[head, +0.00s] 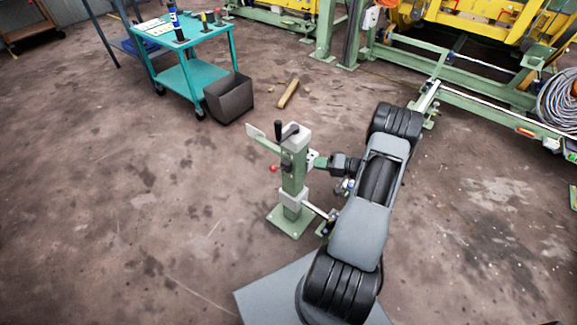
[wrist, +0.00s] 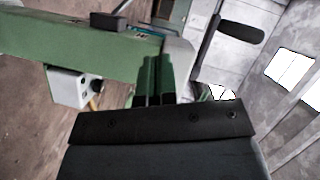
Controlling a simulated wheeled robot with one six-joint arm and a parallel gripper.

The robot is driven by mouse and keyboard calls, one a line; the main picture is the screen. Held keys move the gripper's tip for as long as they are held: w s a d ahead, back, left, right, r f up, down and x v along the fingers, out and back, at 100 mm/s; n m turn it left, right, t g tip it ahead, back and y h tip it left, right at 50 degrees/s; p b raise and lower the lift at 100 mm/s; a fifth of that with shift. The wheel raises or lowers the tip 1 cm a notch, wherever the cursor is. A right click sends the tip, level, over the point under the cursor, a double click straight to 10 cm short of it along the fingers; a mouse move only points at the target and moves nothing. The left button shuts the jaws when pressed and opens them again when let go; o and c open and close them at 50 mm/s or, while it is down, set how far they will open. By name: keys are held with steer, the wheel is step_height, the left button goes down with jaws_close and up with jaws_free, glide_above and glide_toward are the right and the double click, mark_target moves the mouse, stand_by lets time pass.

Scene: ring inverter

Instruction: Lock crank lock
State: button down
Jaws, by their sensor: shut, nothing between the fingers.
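A green post (head: 293,180) stands on a square foot plate on the floor. Its pale head (head: 296,137) carries a crank with a black upright handle (head: 279,130); the handle also shows at the upper right in the wrist view (wrist: 241,32). A red-knobbed lever (head: 273,169) sticks out to the left. I cannot tell which part is the crank lock. My gripper (head: 320,163) is at the right side of the post head. In the wrist view its fingers (wrist: 155,78) are shut together and empty, close to the green arm (wrist: 90,55); contact is unclear.
A teal cart (head: 190,75) with tools stands at the back left, beside a dark bin (head: 229,98). A wooden block (head: 288,94) lies on the floor. Green and yellow machinery (head: 470,50) fills the back right. The floor left of the post is clear.

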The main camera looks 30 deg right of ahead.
glide_above(284, 166)
steer(key=s+d, duration=0.1)
steer(key=s, duration=0.3)
steer(key=f, duration=0.2)
steer(key=shift+s+a+f+b, duration=0.1)
steer(key=shift+a+f+b, duration=0.15)
steer(key=shift+a, duration=0.55)
steer(key=shift+s+a+f+b, duration=0.15)
steer(key=shift+a+f, duration=0.1)
steer(key=shift+a, duration=0.55)
steer(key=shift+d, duration=0.1)
